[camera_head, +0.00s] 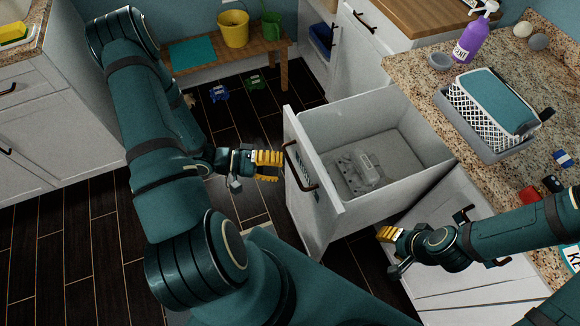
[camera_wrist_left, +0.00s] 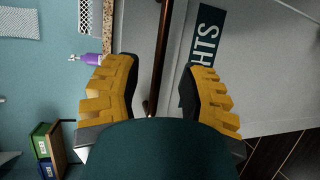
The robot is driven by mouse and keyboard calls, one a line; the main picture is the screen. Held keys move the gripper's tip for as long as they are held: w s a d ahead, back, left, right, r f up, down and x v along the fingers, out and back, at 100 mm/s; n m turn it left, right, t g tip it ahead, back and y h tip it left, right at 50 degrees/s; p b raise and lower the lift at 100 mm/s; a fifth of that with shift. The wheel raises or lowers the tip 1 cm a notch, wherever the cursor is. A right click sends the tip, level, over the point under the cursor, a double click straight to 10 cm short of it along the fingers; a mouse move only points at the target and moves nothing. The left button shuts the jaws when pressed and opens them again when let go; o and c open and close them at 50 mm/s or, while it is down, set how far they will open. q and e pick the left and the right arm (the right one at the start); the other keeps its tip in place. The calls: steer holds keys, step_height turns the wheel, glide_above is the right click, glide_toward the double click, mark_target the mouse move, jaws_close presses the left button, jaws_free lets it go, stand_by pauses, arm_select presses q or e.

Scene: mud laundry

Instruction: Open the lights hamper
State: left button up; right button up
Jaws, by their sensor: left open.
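The lights hamper is a white pull-out drawer (camera_head: 397,118) that stands out from the cabinet, its inside visible from above. Its front carries a dark bar handle (camera_head: 300,166), and a dark label ending in "HTS" (camera_wrist_left: 207,36) shows in the left wrist view. My left gripper (camera_head: 283,166) is open just in front of the handle. In the left wrist view the handle bar (camera_wrist_left: 160,60) runs between the yellow fingers (camera_wrist_left: 150,88); contact cannot be told. My right gripper (camera_head: 386,236) is by the drawer's right side, its finger gap unclear.
A granite counter (camera_head: 420,75) on the right holds a purple spray bottle (camera_head: 474,38) and a basket (camera_head: 487,105). A bench (camera_head: 270,50) with a yellow bucket (camera_head: 233,28) stands behind. Dark floor (camera_head: 75,235) is clear at left.

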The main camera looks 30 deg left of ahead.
arm_select(q)
steer(key=v, duration=0.7)
steer(key=shift+s+a, duration=0.15)
steer(key=shift+a, duration=0.15)
